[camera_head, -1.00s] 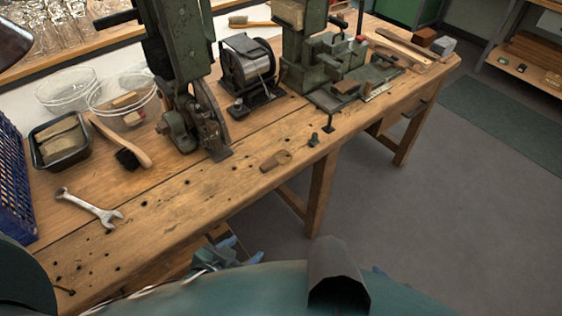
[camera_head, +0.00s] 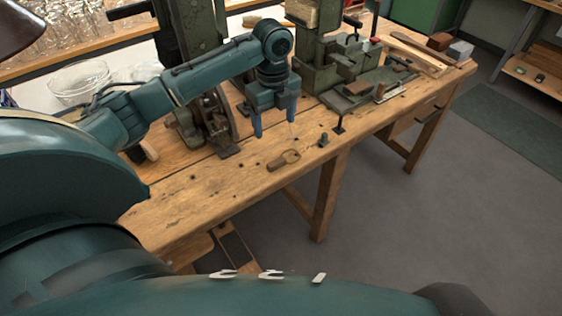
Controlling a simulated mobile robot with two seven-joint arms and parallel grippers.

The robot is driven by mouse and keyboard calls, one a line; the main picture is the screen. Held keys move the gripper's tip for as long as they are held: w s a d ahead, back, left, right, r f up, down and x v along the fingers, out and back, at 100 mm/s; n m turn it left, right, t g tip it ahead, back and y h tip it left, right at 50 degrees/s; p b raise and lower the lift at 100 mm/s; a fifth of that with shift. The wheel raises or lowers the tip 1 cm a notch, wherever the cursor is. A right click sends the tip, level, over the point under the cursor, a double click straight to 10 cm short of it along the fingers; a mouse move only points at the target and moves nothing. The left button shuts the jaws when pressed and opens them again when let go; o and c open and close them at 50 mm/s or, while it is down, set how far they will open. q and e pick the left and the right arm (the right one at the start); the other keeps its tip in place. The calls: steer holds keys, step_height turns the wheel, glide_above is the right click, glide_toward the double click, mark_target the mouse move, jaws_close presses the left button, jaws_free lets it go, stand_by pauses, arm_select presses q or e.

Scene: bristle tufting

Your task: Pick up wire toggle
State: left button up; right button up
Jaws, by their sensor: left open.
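A small brown wooden piece, which looks like the wire toggle (camera_head: 284,159), lies on the workbench (camera_head: 220,195) near its front edge. A faint thin line, maybe wire, shows just above it. My left gripper (camera_head: 274,123) points down above and slightly behind the toggle. Its two blue fingers are apart, with nothing seen between them. It does not appear to touch the toggle. My right gripper is not in view.
A small dark knob (camera_head: 323,140) stands right of the toggle. A green machine (camera_head: 355,65) stands behind to the right. My left arm hides the spool and much of the bench's left. The bench front around the toggle is fairly clear.

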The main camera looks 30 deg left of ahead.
arm_select(q)
glide_above(276, 162)
steer(key=f, duration=0.7)
steer(key=shift+w+a+f, duration=0.15)
steer(key=shift+a+f, duration=0.05)
steer(key=shift+a, duration=0.05)
steer(key=shift+d+f, duration=0.2)
steer(key=shift+f, duration=2.5)
steer(key=shift+c, duration=0.2)
steer(key=c, duration=1)
